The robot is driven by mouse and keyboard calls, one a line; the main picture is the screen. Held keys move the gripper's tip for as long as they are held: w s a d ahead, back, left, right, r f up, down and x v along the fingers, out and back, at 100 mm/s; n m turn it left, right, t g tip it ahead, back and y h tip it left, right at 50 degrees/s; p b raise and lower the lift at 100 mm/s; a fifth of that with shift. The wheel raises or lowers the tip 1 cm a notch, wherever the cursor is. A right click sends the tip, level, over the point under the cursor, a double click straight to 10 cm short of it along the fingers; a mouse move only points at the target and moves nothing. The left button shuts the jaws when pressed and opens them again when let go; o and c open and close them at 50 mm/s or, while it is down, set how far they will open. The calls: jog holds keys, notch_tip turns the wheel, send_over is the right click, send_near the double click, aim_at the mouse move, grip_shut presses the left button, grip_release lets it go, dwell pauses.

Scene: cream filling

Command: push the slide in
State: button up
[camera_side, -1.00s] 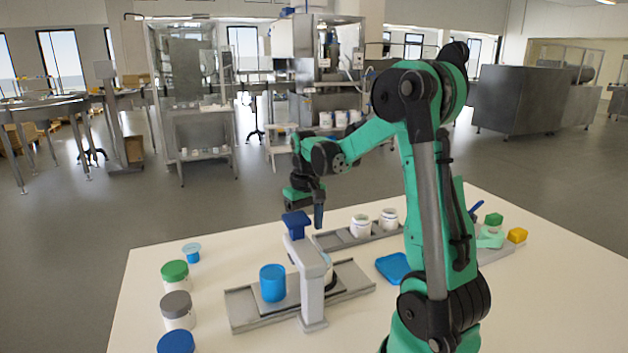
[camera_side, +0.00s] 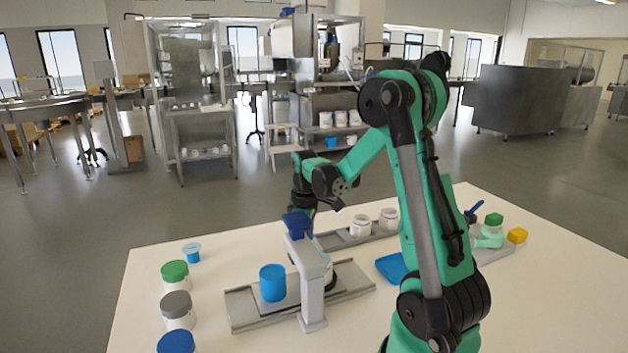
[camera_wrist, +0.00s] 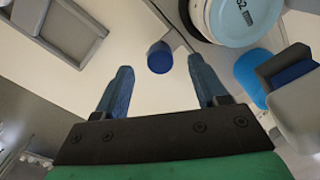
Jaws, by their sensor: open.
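The slide (camera_side: 262,305) is a flat plate in a grey rail (camera_side: 240,314), with a blue cylinder (camera_side: 272,283) standing on it left of the grey post. The post (camera_side: 312,285) carries a blue head (camera_side: 298,225). A white jar (camera_side: 328,270) is partly hidden behind the post. My gripper (camera_wrist: 160,66) is open and empty. In the side view it is behind the blue head, its fingers mostly hidden. In the wrist view a small dark-blue round piece (camera_wrist: 159,55) shows between and beyond the fingers. A jar marked 62 (camera_wrist: 240,15) shows at upper right.
Two white jars (camera_side: 361,225) stand in a tray behind the post. Jars with green (camera_side: 174,270), grey (camera_side: 176,304) and blue (camera_side: 176,342) lids line the left side. A blue tray (camera_side: 392,267) lies at right.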

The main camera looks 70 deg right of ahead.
jog(key=shift+f, duration=1.1)
jog(key=shift+c, duration=0.2)
grip_shut()
jog(key=shift+a, duration=0.1)
dwell(0.4)
